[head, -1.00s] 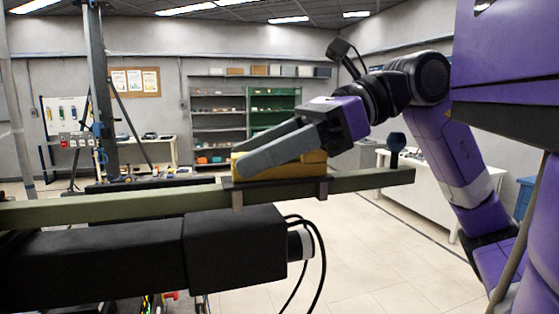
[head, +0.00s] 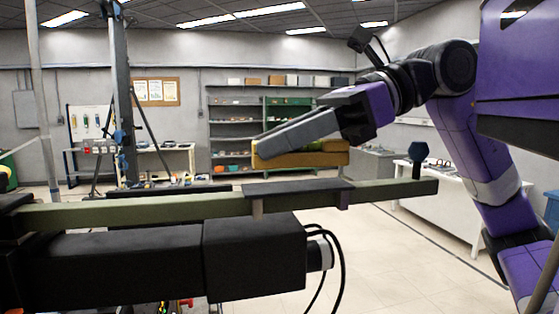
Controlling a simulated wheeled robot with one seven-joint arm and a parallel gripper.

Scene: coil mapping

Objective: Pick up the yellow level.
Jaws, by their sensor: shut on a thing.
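The yellow level (head: 318,157) is a yellow block-shaped tool, held in the air above a flat dark plate (head: 298,187). A clear gap shows between the level and the plate. My gripper (head: 275,147) comes in from the upper right and is shut on the level, with its grey fingers across it. The near finger hides part of the level's left and upper side.
Shelves (head: 233,125) and a white table (head: 470,195) stand farther back.

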